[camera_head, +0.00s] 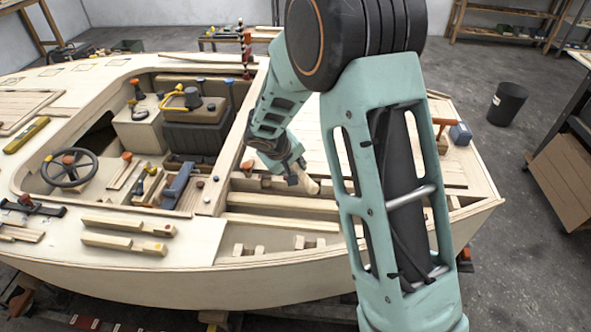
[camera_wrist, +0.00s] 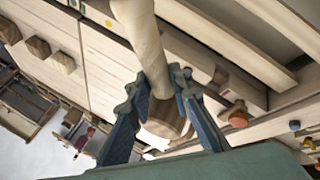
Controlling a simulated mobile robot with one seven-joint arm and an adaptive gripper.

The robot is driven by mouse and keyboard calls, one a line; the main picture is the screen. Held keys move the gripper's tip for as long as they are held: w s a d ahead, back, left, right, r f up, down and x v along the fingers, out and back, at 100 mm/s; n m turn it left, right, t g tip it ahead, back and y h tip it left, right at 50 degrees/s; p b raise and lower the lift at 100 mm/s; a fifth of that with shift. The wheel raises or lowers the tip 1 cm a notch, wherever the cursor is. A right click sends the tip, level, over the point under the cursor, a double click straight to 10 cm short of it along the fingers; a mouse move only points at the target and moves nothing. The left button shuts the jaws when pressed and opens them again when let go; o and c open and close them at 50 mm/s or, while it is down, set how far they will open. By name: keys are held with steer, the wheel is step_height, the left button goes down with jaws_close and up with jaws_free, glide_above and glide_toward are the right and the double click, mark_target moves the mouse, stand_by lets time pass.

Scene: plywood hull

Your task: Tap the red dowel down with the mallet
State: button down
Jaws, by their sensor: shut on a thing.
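My gripper (camera_head: 297,170) is over the open framed bay at the near end of the plywood hull, partly behind my own arm. In the wrist view its blue fingers (camera_wrist: 159,88) are shut on a pale wooden mallet (camera_wrist: 143,35). The mallet's rounded pale shaft runs up the picture, and a thicker wooden part shows between and behind the fingers. In the head view a pale end of the mallet (camera_head: 309,186) sticks out. A small orange-red piece (camera_head: 248,165) shows left of the gripper; I cannot tell whether it is the red dowel.
Wooden beams (camera_head: 280,222) cross the bay under the gripper. A raised coaming lies to its left, with the steering wheel (camera_head: 69,169) and loose tools beyond.

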stand_by(0.3)
step_height(320, 180, down, 5)
steer(key=b, duration=0.5)
steer(key=shift+r+b, duration=0.1)
steer(key=shift+b, duration=0.2)
step_height(320, 180, up, 5)
steer(key=p, duration=0.3)
steer(key=shift+r, duration=0.15)
steer(key=s+d+r+m+g+h+p, duration=0.1)
steer(key=s+d+r+m+p, duration=0.2)
steer(key=s+d+r+p, duration=0.1)
steer(key=s+d+r+m+g+h+p, duration=0.1)
steer(key=s+d+r+m+p, duration=0.2)
steer(key=s, duration=0.6)
steer(key=d+r+p, duration=0.1)
steer(key=r+p, duration=0.1)
steer(key=p, duration=0.1)
steer(key=shift+s+m+g+h+p, duration=0.15)
steer(key=shift+m+g+h+p, duration=0.15)
steer(key=shift+m+p, duration=0.1)
steer(key=shift+f, duration=0.1)
